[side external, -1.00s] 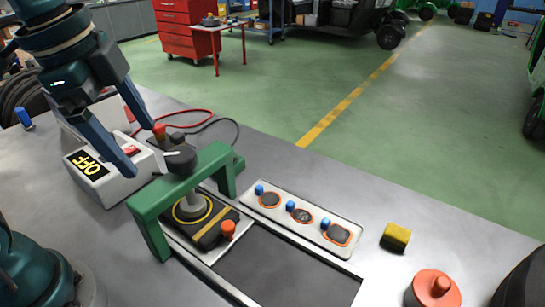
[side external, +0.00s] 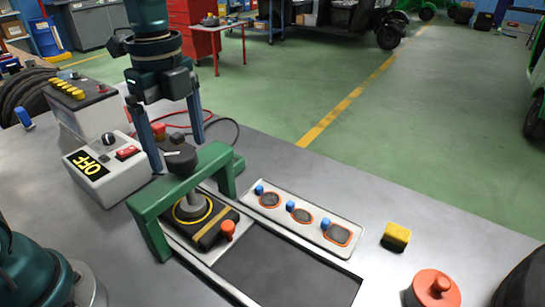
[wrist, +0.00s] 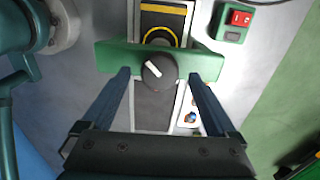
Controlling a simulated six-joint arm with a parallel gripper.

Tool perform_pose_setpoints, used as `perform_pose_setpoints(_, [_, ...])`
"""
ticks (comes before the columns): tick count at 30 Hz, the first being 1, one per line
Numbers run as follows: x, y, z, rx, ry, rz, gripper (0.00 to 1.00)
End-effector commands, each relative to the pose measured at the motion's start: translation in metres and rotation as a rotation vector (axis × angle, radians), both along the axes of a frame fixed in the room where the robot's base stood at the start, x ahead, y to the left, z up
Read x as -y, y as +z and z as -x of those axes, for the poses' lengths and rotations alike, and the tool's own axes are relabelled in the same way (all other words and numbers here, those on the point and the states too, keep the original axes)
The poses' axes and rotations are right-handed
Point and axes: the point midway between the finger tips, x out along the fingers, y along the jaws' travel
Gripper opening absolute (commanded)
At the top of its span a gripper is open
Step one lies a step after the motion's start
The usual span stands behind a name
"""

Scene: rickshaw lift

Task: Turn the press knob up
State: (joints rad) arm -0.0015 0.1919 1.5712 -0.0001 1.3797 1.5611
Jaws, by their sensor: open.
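The press knob (side external: 181,160) is a round black knob with a white pointer line, on top of the green press frame (side external: 148,212). In the wrist view the knob (wrist: 159,72) lies between my fingers, and its white line points to the upper left. My gripper (side external: 177,168) is open above the press, with one finger on each side of the knob. In the wrist view my gripper (wrist: 160,85) shows wide gaps between both fingers and the knob. Below the frame is a black press plate with a yellow ring (side external: 193,210).
A control box (side external: 108,166) with an OFF display and red switch stands left of the press. A tray (side external: 305,218) with patches and blue pieces lies to the right. A yellow block (side external: 396,236) and a red-topped container (side external: 433,288) are farther right. A battery (side external: 85,100) stands behind the box.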

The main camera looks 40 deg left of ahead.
Motion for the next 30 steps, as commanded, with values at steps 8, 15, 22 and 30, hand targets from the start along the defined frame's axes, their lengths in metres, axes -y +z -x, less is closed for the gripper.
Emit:
perform_pose_setpoints(8, [0.0000,-0.0109,0.0004,0.000,0.001,0.000,0.93])
perform_pose_setpoints(15, [0.0000,-0.0106,0.0002,0.001,0.001,0.000,0.66])
perform_pose_setpoints(22, [0.0000,-0.0104,0.0002,0.001,0.001,0.000,0.07])
perform_pose_setpoints(30, [0.0000,-0.0103,0.0002,0.001,0.051,0.000,0.07])
